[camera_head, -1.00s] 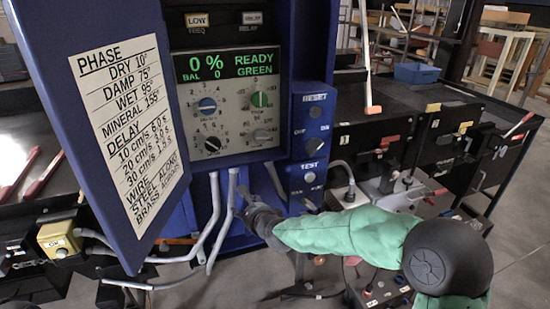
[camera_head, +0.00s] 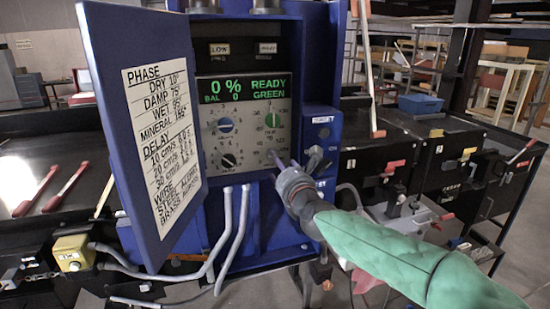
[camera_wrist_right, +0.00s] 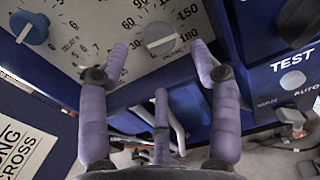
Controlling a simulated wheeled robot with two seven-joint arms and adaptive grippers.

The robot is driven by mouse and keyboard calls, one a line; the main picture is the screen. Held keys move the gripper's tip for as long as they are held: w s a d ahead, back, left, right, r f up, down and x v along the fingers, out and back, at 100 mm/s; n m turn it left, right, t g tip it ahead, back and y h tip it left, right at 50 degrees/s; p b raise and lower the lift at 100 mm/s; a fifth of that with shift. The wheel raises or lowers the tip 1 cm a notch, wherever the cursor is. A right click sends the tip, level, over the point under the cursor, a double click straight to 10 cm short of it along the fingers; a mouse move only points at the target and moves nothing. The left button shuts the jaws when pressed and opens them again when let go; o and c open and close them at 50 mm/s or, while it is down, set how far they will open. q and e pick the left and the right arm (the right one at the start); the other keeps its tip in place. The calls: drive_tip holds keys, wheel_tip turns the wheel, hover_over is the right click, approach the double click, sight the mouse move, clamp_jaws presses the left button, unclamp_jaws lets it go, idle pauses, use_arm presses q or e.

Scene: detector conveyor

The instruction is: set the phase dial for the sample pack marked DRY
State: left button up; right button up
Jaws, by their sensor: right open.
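The grey phase dial (camera_wrist_right: 160,38) sits on the white panel with a scale running from 30 to 180. Its pale mark lies nearly level; which end points cannot be told. My right gripper (camera_wrist_right: 160,62) is open just in front of it, with a finger on either side and a third below. No contact is clear. In the head view my right gripper (camera_head: 285,162) covers much of the dial. The white label (camera_head: 160,140) on the open blue door lists PHASE: DRY 10°, DAMP 75°, WET 95°, MINERAL 155°. No sample pack can be made out. My left gripper is not in view.
The screen (camera_head: 243,89) reads 0 %, BAL 0, READY GREEN. The blue door (camera_head: 115,110) stands open left; a TEST switch (camera_wrist_right: 292,80) lies right.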

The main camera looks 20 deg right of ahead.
drive_tip(key=shift+w+a+p, duration=0.1)
drive_tip(key=shift+w+p, duration=0.45)
drive_tip(key=shift+w, duration=2.6)
drive_tip(key=shift+f, duration=0.1)
drive_tip(key=c, duration=1.1)
